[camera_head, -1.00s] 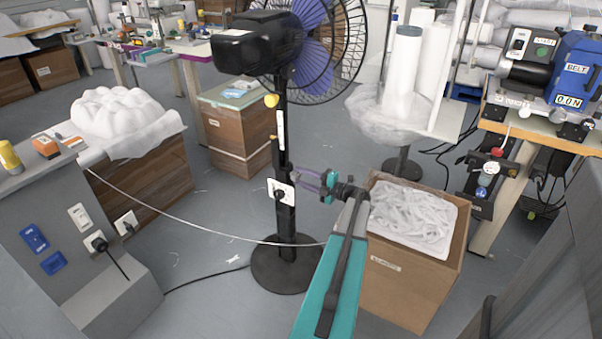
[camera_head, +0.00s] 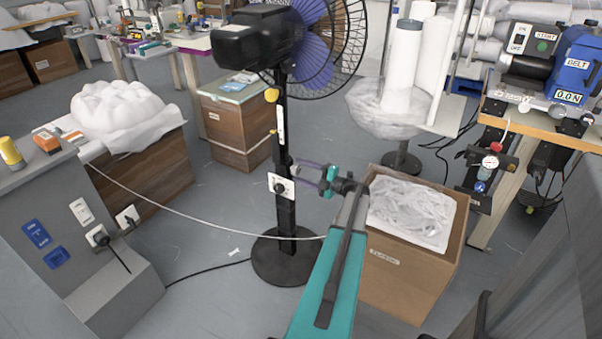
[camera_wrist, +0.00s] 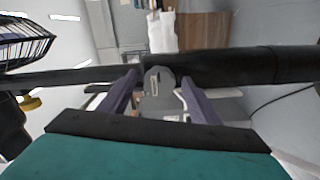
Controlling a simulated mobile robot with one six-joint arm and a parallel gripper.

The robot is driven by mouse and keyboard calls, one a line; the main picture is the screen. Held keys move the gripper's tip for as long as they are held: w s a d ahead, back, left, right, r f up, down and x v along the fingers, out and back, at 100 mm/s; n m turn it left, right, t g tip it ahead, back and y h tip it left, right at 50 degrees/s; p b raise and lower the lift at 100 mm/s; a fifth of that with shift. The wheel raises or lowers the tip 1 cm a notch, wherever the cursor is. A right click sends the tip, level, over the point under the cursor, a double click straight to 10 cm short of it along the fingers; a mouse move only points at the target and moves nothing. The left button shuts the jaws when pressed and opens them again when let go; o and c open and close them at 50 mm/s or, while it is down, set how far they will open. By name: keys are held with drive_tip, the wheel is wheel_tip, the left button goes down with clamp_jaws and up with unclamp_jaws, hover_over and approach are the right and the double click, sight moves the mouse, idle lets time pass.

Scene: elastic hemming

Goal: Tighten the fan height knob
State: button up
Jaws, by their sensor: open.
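The pedestal fan stands on a black pole (camera_head: 284,215) with a round base (camera_head: 288,262). A larger yellow knob (camera_head: 271,95) is higher, below the motor housing. My gripper (camera_head: 296,172) is open, with its purple fingers pointing left at the pole, lower than the small knob in the picture.
A white panel with a black dial (camera_head: 280,187) is on the pole near my fingers. An open cardboard box (camera_head: 405,285) with white strips stands right of the fan. A pale cord (camera_head: 180,217) runs across to the left cabinet. Floor left of the base is mostly clear.

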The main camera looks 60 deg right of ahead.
drive_tip(key=shift+s, duration=0.1)
drive_tip(key=s, duration=1.3)
drive_tip(key=shift+s, duration=0.35)
